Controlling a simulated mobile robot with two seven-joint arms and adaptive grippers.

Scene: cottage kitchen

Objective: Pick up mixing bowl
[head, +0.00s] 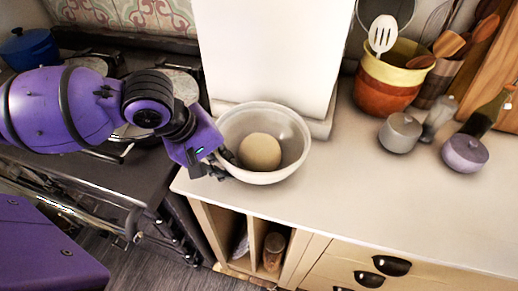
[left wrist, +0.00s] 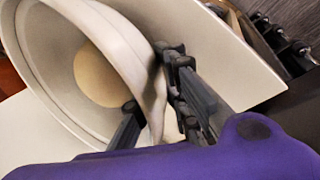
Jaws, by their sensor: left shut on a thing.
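The mixing bowl (head: 295,129) is whitish and wide, with a round ball of dough (head: 260,151) inside. It is at the left end of the pale countertop, seemingly upright; I cannot tell whether its base touches the counter. My left gripper (head: 228,163) is shut on the bowl's left rim. In the left wrist view, the fingers (left wrist: 152,108) pinch the bowl's wall (left wrist: 113,42) from both sides, and the dough (left wrist: 100,77) shows inside. My right gripper is in neither view.
A black stove (head: 70,170) is left of the counter, with a blue pot (head: 30,48) at its back. A white block (head: 265,50) stands behind the bowl. The front middle counter (head: 370,190) is clear.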

